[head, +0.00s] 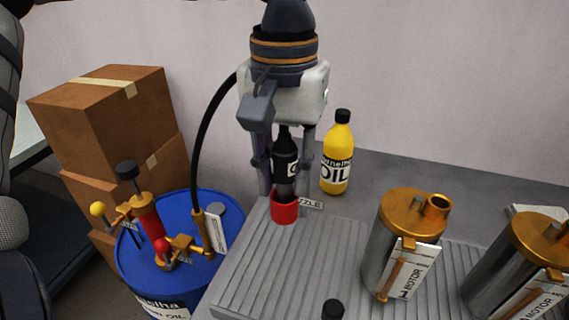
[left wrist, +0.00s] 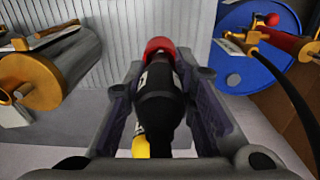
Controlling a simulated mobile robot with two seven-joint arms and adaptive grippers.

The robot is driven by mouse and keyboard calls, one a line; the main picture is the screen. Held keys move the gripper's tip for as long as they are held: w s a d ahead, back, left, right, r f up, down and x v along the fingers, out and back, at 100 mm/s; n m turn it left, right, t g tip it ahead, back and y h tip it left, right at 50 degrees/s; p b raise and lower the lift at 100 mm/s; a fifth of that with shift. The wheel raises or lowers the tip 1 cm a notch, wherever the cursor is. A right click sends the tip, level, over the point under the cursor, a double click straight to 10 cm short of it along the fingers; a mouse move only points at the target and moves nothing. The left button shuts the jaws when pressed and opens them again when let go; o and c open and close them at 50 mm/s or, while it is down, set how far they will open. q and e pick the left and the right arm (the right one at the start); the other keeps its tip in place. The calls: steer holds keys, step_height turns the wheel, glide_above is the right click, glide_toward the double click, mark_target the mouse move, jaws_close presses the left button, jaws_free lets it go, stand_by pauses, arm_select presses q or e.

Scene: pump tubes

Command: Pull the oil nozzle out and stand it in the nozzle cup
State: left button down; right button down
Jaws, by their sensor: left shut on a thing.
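The oil nozzle (head: 287,153) is a black body with a white label and a grey lower end. My left gripper (head: 284,165) is shut on it from above and holds it upright, with one finger on each side. The red nozzle cup (head: 285,210) stands on the ribbed grey surface directly below. The nozzle's lower end meets the cup's mouth and seems to be in it; how deep is hidden. In the left wrist view the black nozzle (left wrist: 160,100) lies between the fingers and points at the red cup (left wrist: 160,45). My right gripper is not in view.
The black hose (head: 203,130) arches from the pump on the blue drum (head: 200,272) up behind my left gripper. A yellow oil bottle (head: 337,160) stands behind the cup. Metal motor canisters (head: 385,250) stand to the right. Cardboard boxes (head: 95,115) are stacked at left.

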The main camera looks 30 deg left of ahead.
arm_select(q)
steer(key=shift+f, duration=0.5)
steer(key=c, duration=1.2)
jaws_free()
steer(key=shift+c, duration=0.2)
step_height(320, 180, up, 12)
